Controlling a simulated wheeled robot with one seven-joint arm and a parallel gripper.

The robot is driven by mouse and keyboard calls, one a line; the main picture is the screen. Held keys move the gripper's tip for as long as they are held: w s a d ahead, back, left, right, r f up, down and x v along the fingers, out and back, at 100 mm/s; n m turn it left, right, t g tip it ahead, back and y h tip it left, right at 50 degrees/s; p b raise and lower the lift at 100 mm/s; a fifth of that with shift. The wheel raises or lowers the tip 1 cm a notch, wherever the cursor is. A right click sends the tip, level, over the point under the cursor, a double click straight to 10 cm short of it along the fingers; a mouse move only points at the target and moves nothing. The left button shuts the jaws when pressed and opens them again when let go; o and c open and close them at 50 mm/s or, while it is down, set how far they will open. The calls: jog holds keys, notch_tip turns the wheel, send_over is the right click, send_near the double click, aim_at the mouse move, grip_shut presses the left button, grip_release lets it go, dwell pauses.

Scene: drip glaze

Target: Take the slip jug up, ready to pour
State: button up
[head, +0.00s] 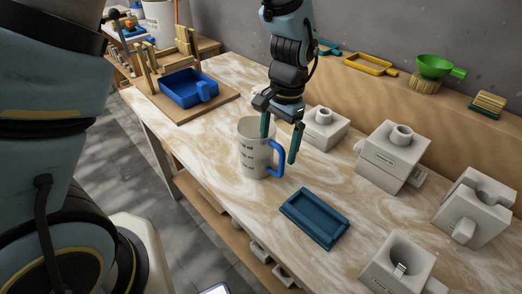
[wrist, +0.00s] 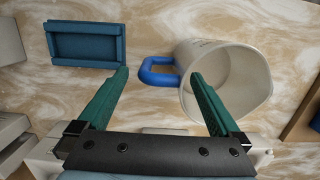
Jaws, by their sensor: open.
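The slip jug (head: 254,150) is a cream, lettered jug with a blue handle (head: 277,159), standing upright on the table. In the wrist view the jug (wrist: 228,78) is at the right, with its blue handle (wrist: 158,71) pointing left. My gripper (head: 279,146) is open and pointing down above the table at the jug. One green finger overlaps the jug's rim in the head view, and the other is on the right, beyond the handle. In the wrist view the handle lies between the fingertips (wrist: 159,74). I cannot tell whether a finger touches the jug.
A blue tray (head: 314,217) lies in front of the jug. Several grey plaster moulds (head: 390,157) stand along the right and back. A blue container (head: 187,88) and wooden rack sit on a board at the left. Bare table lies left of the blue tray.

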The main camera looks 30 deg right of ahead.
jog(key=shift+s+a+f, duration=0.1)
jog(key=shift+a+f, duration=0.1)
jog(key=shift+f, duration=1.15)
jog(key=shift+c, duration=0.2)
grip_shut()
